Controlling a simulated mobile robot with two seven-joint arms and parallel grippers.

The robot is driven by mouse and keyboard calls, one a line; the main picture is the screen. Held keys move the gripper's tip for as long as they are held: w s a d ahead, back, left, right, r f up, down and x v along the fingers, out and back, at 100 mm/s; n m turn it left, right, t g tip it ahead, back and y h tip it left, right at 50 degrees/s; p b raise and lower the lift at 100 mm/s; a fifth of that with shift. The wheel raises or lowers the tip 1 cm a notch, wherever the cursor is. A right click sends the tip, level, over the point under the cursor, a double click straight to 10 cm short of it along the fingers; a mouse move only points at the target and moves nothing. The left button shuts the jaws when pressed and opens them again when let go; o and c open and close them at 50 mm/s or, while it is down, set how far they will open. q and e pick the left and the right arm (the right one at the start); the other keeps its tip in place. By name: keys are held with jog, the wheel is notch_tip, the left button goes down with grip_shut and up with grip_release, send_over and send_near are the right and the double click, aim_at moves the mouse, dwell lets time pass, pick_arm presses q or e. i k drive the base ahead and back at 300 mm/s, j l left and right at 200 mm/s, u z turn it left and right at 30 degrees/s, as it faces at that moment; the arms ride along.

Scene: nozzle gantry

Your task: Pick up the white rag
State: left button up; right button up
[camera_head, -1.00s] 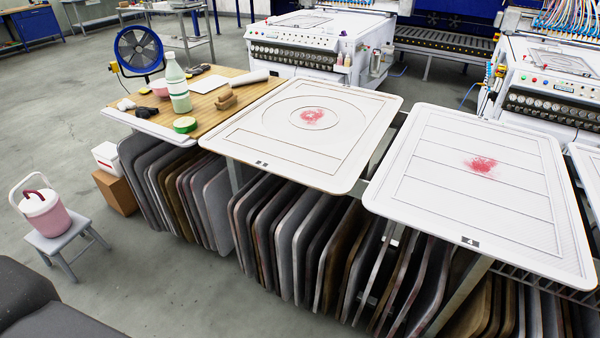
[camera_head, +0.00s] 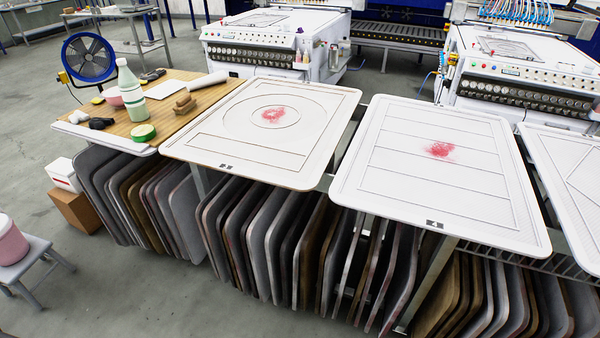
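A small white crumpled thing (camera_head: 78,116), which looks like the white rag, lies near the left front corner of the wooden-topped table (camera_head: 182,114). It is small in the view, so its exact shape is hard to tell. A black object (camera_head: 100,123) lies just to its right. Neither of my grippers is in view.
The table also holds a white-and-green bottle (camera_head: 130,92), a green roll (camera_head: 143,132), a pink bowl (camera_head: 113,97) and a brown block (camera_head: 184,104). A stool (camera_head: 30,262) with a pink bucket (camera_head: 10,242) is at left.

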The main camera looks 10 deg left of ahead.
aim_at(78, 116)
jog(key=u, duration=1.7)
